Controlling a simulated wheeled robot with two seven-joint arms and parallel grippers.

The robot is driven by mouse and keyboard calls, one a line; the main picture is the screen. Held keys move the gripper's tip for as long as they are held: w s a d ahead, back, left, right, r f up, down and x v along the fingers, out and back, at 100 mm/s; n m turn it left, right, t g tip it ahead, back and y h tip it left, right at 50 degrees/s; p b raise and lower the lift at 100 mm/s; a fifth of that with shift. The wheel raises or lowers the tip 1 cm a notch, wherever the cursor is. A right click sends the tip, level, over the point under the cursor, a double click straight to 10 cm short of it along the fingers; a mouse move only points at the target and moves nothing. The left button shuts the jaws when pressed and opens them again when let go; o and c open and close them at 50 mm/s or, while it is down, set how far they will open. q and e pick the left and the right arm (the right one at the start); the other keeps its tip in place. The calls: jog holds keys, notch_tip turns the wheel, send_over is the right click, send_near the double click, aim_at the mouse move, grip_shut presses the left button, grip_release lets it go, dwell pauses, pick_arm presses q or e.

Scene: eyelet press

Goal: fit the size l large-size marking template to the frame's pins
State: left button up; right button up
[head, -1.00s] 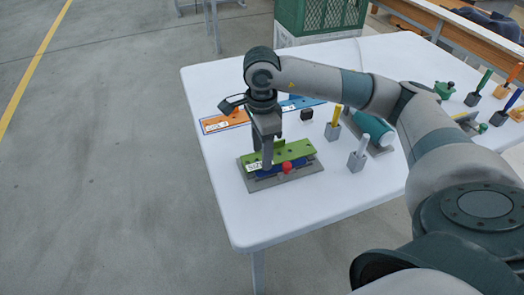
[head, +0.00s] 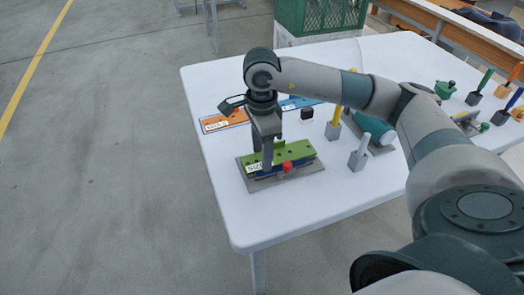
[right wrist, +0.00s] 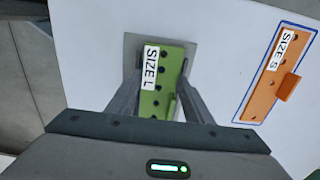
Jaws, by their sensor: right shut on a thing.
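The green size L template (head: 292,153) lies over the grey frame (head: 309,169), with dark blue showing between them in the head view. Its white label reads SIZE L in the right wrist view (right wrist: 151,67). My right gripper (head: 267,164) is shut on the template, one finger on each side of it. A red knob (head: 287,166) stands at the frame's front side. The frame's pins are hidden, so I cannot tell whether the template is seated on them. My left gripper is out of view.
An orange size S template (right wrist: 270,80) lies in a blue-outlined spot beside the frame, with a blue template (head: 300,103) next to it. A black block (head: 307,114), yellow (head: 337,116) and white (head: 360,153) upright tools stand to the right. The table front is clear.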

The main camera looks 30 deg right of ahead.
jog(key=shift+f+b, duration=0.55)
jog(key=shift+f, duration=0.05)
jog(key=o, duration=1.1)
jog(key=shift+r, duration=0.1)
jog(key=shift+r+p, duration=1.2)
jog(key=shift+r, duration=1.25)
